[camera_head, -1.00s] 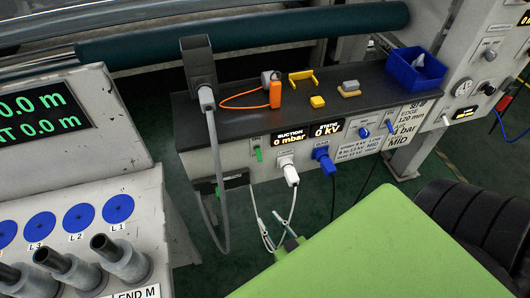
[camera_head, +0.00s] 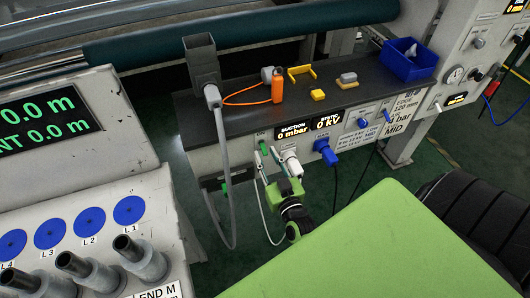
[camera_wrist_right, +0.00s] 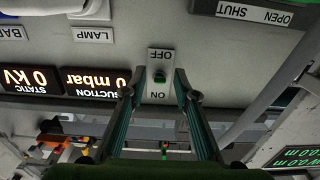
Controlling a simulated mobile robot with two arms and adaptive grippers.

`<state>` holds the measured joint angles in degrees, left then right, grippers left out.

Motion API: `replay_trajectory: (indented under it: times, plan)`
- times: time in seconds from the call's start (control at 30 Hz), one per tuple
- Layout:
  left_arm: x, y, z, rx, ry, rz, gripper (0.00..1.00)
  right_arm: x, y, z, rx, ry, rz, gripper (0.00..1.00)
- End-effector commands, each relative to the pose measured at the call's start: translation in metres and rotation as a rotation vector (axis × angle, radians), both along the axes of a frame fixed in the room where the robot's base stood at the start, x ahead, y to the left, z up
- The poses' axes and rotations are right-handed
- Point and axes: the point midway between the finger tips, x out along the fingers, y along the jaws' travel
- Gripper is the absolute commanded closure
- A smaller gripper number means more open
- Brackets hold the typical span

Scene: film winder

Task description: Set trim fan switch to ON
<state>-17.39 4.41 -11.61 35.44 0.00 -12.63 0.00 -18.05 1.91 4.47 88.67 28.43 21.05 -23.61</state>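The trim fan switch appears to be the small green toggle (camera_head: 263,146) on the grey front panel, left of the suction display. It also shows in the right wrist view (camera_wrist_right: 160,76), upside down, on a plate between the words OFF and ON. I cannot tell clearly which way its lever is tipped. My right gripper (camera_head: 267,157) is in front of the panel just below the toggle. In the right wrist view its two fingers (camera_wrist_right: 155,92) are apart, one to each side of the plate, with nothing between them that I can see held. My left gripper is not in view.
A white plug (camera_head: 290,163) and a blue plug (camera_head: 326,152) sit right of the switch. A grey hose (camera_head: 225,170) hangs left of it. The dark shelf (camera_head: 235,115) above bears an orange tool, yellow parts and a blue bin (camera_head: 408,62).

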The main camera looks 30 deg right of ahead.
Motion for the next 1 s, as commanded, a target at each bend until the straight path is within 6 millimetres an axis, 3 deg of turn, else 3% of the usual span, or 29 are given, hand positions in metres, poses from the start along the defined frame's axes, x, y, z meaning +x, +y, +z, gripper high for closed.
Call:
replay_trajectory:
  times: [0.17, 0.47, 0.6, 0.87, 1.0]
  plan:
    - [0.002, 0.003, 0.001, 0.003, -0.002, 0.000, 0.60, 0.015, -0.004, 0.000, 0.000, 0.000, 0.000, 0.72]
    - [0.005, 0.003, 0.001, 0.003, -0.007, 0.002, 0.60, 0.017, -0.004, 0.000, 0.000, 0.001, 0.000, 0.72]
    - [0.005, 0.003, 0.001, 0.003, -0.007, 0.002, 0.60, 0.017, -0.004, 0.000, 0.000, 0.001, 0.000, 1.00]
    - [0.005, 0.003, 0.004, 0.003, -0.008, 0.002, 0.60, 0.017, -0.004, 0.001, 0.001, 0.004, 0.000, 1.00]
    - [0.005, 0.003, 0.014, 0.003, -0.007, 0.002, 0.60, 0.016, -0.004, 0.005, 0.006, 0.023, 0.000, 1.00]
